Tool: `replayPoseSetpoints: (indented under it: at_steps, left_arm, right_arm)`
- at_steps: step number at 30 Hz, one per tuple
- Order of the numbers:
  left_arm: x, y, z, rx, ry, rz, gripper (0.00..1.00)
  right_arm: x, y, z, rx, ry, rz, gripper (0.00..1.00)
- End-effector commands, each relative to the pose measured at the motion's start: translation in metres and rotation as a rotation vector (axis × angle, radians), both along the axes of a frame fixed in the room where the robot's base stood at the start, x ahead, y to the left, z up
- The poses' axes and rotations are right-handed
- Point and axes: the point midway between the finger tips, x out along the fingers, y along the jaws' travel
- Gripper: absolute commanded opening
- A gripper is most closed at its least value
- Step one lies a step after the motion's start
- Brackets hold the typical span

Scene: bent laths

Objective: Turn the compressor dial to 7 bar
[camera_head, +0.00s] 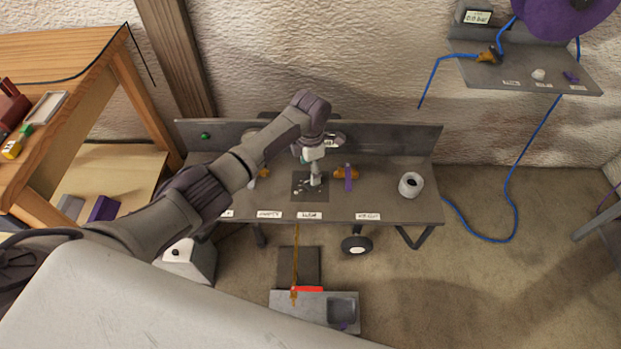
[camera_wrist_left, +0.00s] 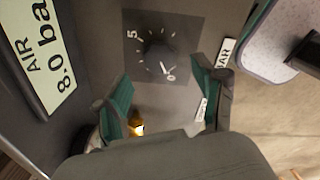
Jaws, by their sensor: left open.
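The compressor bench (camera_head: 395,207) stands against the wall with a dark square dial plate (camera_head: 301,194) in its top. In the left wrist view the round dark dial knob (camera_wrist_left: 159,58) sits on this plate, ringed by white marks, with a "5" at its left. A pale mark shows at the knob's lower right; the exact setting is unclear. My left gripper (camera_head: 315,178) is over the dial plate. Its green-padded fingers (camera_wrist_left: 162,95) are apart, with nothing between them, and the knob lies beyond the tips. A display (camera_wrist_left: 48,62) reads "AIR 8.0 ba", cut off.
An orange and purple valve (camera_head: 347,175) and a white ring-shaped part (camera_head: 411,185) stand right of the dial. A shelf (camera_head: 560,84) with a 0.0 bar display (camera_head: 477,17) is at upper right. A blue hose (camera_head: 508,195) runs to the floor. A wooden table (camera_head: 75,75) is at left.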

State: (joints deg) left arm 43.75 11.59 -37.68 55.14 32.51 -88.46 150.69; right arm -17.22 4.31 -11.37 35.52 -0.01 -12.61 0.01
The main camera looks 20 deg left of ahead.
Motion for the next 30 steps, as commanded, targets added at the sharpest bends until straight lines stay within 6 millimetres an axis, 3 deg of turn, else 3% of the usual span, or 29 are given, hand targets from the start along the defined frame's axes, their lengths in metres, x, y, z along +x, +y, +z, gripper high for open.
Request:
replayPoseSetpoints:
  at_steps: [3,7,20,30]
  left_arm:
    - [0.000,0.000,-0.023,0.001,0.002,0.001,0.70]
    - [0.000,0.000,-0.039,0.000,0.001,0.000,0.70]
    - [0.000,-0.001,-0.047,-0.001,-0.001,-0.001,0.70]
    - [0.000,-0.001,-0.047,-0.001,-0.001,-0.001,0.13]
  right_arm:
    - [0.000,0.003,-0.006,0.004,0.000,0.000,0.00]
    - [0.000,0.003,-0.010,0.003,0.000,0.001,0.00]
    - [0.000,-0.004,-0.010,-0.005,0.000,0.005,0.00]
    - [0.000,-0.005,-0.010,-0.007,0.000,0.004,0.00]
